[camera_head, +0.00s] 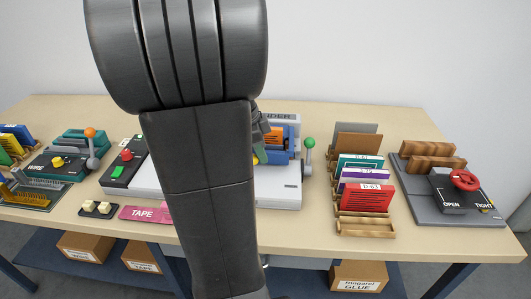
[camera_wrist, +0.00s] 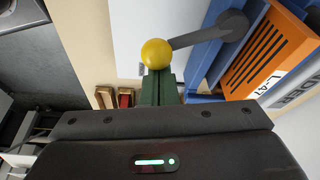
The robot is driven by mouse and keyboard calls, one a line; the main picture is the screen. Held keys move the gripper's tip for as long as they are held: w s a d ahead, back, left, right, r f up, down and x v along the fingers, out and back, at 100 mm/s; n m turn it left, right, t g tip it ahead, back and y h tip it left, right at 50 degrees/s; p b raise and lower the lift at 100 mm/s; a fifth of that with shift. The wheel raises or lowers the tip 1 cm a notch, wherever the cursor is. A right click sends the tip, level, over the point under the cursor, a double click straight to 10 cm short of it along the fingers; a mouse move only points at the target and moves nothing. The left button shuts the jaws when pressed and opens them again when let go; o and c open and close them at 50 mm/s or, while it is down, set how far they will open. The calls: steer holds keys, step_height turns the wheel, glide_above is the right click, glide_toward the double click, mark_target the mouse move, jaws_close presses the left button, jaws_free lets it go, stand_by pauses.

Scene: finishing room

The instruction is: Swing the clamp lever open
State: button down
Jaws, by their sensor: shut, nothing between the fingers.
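The clamp lever (camera_wrist: 156,53) has a yellow ball knob and a dark grey arm running right to a pivot on the blue clamp (camera_wrist: 206,60). In the wrist view, my gripper (camera_wrist: 158,80) has its green fingers shut with nothing between them. The fingertips are right at the knob's lower side; I cannot tell whether they touch it. An orange booklet (camera_wrist: 268,50) labelled L-47 sits in the blue clamp. In the head view, my arm hides most of the lever; the clamp (camera_head: 273,157) and my gripper (camera_head: 261,152) show just right of the arm.
A green-knobbed lever (camera_head: 309,145) stands at the binder's right side. A wooden rack (camera_head: 366,225) of booklets and a press with a red knob (camera_head: 464,180) stand further right.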

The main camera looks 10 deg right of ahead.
steer(key=shift+s+a, duration=0.15)
steer(key=shift+a, duration=0.15)
stand_by(0.5)
